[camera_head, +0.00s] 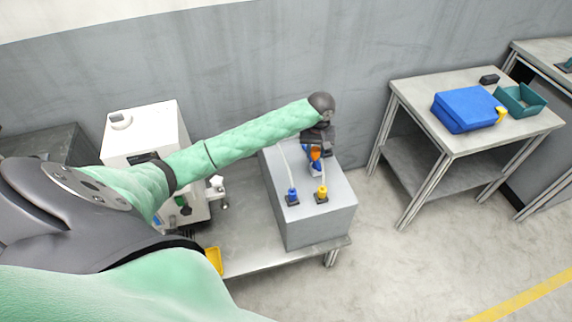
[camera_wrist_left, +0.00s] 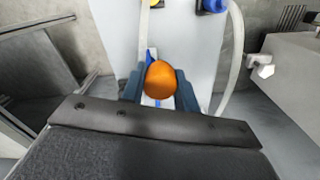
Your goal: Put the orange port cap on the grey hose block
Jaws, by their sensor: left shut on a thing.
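The grey hose block (camera_head: 320,221) stands on the low metal table, with a blue fitting (camera_head: 292,196) and a yellow fitting (camera_head: 322,193) on its top, each with a pale hose. My left gripper (camera_head: 315,158) is over the back part of the block's top. In the left wrist view the gripper (camera_wrist_left: 160,88) is shut on the orange port cap (camera_wrist_left: 160,79), held between its two dark fingers. The cap also shows in the head view (camera_head: 315,153). Whether it touches the block is hidden. My right gripper is not in view.
A white machine (camera_head: 142,134) stands left of the block. A yellow item (camera_head: 213,260) lies at the low table's front edge. A separate table at right holds a blue case (camera_head: 466,109) and a teal tray (camera_head: 521,100). Floor between the tables is clear.

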